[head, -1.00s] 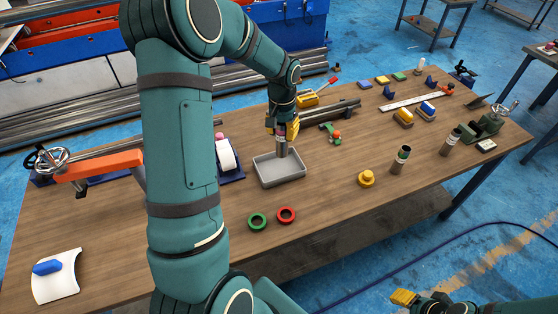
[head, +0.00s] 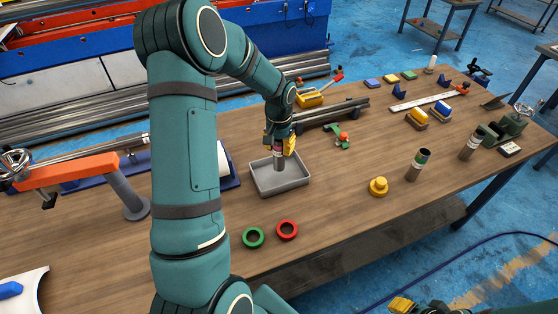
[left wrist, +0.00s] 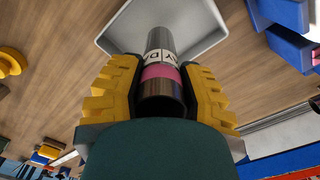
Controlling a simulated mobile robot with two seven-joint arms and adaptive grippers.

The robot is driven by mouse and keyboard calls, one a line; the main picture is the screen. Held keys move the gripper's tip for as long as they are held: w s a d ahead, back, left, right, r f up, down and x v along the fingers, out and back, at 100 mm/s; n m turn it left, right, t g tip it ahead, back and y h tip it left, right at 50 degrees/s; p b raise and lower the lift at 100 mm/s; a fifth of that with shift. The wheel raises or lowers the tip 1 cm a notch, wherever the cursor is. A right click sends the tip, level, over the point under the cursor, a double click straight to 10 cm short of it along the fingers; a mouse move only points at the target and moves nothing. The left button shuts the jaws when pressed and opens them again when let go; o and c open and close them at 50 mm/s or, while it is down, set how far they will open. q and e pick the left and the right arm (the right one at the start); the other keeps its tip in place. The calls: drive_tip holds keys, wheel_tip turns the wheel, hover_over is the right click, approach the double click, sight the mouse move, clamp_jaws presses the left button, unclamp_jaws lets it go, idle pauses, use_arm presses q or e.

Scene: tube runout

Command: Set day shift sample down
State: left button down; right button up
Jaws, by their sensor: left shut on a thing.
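My left gripper (head: 281,148) is shut on a metal tube (head: 279,164), pointing down over the grey tray (head: 283,191). In the left wrist view the tube (left wrist: 160,42) has a pink band and a white label with dark letters, only partly readable, and sits between the yellow fingers (left wrist: 160,80). Its far end is over or inside the tray (left wrist: 205,47); I cannot tell whether it touches the tray floor. My right gripper (head: 402,304) shows only a yellow finger at the bottom edge, so its opening is unclear.
A green ring (head: 253,238) and a red ring (head: 288,230) lie in front of the tray. A yellow knobbed piece (head: 378,187), a green-banded tube (head: 418,165) and another tube (head: 470,147) stand to the right. An orange-armed device (head: 80,170) stands left. Wood between is clear.

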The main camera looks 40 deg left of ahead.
use_arm(q)
drive_tip(key=shift+f, duration=2.25)
drive_tip(key=shift+b, duration=0.3)
drive_tip(key=c, duration=0.6)
unclamp_jaws()
drive_tip(key=shift+f, duration=0.1)
drive_tip(key=shift+c, duration=0.2)
wheel_tip(320, 180, up, 12)
drive_tip(key=p, duration=0.1)
